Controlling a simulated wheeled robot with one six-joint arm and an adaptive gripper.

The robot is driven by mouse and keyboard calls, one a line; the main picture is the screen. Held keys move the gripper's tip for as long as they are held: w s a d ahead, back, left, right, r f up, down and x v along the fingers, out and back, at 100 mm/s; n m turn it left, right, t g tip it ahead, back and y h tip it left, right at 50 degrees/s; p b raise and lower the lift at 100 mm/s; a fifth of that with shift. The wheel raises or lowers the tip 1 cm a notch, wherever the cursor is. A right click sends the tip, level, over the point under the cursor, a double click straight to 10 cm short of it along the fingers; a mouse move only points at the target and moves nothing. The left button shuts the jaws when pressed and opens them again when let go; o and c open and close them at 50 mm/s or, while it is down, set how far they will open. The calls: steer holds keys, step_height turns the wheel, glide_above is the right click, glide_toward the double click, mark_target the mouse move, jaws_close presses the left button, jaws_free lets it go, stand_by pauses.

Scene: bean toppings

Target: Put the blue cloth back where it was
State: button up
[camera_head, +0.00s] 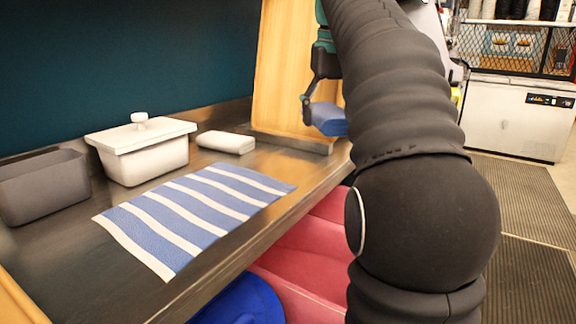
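The blue cloth (328,119) is a small folded block. It is at my gripper's fingers, in front of the wooden panel and above the far end of the counter. My gripper (311,108) points down, with one dark finger against the cloth's left side. The other finger is hidden behind the cloth and my arm. The gripper appears shut on the cloth. My dark arm covers the cloth's right end.
A blue-and-white striped mat (190,212) lies on the metal counter (62,250). Behind it stand a grey bin (42,188), a white lidded container (142,165) and a white folded cloth (226,142). A wooden panel (285,65) rises at the counter's far end.

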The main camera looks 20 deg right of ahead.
steer(key=shift+s+d+f, duration=0.1)
steer(key=shift+s+d, duration=0.2)
steer(key=shift+s, duration=0.05)
steer(key=shift+w+a+f, duration=0.1)
steer(key=shift+w+f, duration=0.15)
glide_above(288, 166)
step_height(288, 166, down, 6)
steer(key=shift+s+f, duration=0.15)
steer(key=shift+f+b, duration=0.75)
steer(key=shift+f, duration=1.3)
steer(key=shift+f, duration=0.1)
steer(key=o, duration=1.5)
steer(key=shift+c, duration=0.2)
